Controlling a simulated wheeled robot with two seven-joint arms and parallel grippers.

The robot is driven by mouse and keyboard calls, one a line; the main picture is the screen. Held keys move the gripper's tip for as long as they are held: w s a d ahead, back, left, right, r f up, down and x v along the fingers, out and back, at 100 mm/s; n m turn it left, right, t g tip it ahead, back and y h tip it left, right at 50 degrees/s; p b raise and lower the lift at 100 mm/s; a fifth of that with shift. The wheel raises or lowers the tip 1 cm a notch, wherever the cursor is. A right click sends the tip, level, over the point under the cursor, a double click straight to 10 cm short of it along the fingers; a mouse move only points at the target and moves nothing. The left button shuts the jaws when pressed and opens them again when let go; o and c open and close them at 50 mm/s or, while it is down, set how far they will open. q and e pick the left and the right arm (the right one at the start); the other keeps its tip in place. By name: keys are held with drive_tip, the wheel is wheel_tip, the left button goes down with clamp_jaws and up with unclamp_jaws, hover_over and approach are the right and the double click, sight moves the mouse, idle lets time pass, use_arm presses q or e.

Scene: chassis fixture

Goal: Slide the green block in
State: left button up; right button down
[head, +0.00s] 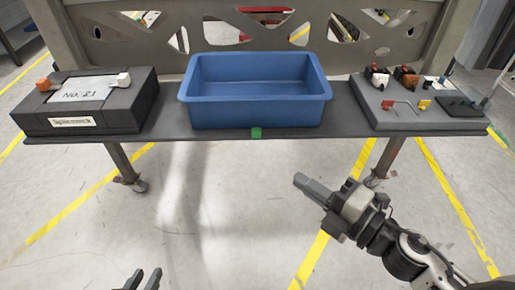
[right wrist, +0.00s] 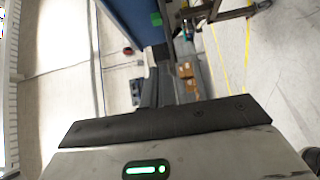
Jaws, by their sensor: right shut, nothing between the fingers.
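The small green block (head: 256,133) sits at the front edge of the dark shelf (head: 205,128), in front of the blue bin (head: 255,112). It also shows near the top of the right wrist view (right wrist: 156,19), against the blue. My right gripper (head: 300,181) is shut and empty. In the head view it appears below and to the right of the block, apart from it. My left gripper (head: 143,277) shows only its two fingertips at the bottom edge. They are apart with nothing visible between them.
A dark box (head: 85,110) with a labelled top stands at the shelf's left end. A grey fixture board (head: 385,120) with switches and small parts stands at the right end. A perforated metal frame (head: 215,30) rises behind. The floor in front is clear.

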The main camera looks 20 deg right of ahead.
drive_tip(key=shift+s, duration=0.1)
use_arm(q)
drive_tip(key=shift+r, duration=0.1)
use_arm(e)
drive_tip(key=p, duration=0.4)
approach(256, 132)
drive_tip(key=s+a+x, duration=0.1)
drive_tip(key=x, duration=0.5)
use_arm(q)
drive_tip(key=shift+a+r, duration=0.1)
drive_tip(key=shift+r, duration=0.5)
use_arm(e)
drive_tip(key=shift+w+f, duration=0.35)
drive_tip(key=shift+w, duration=0.25)
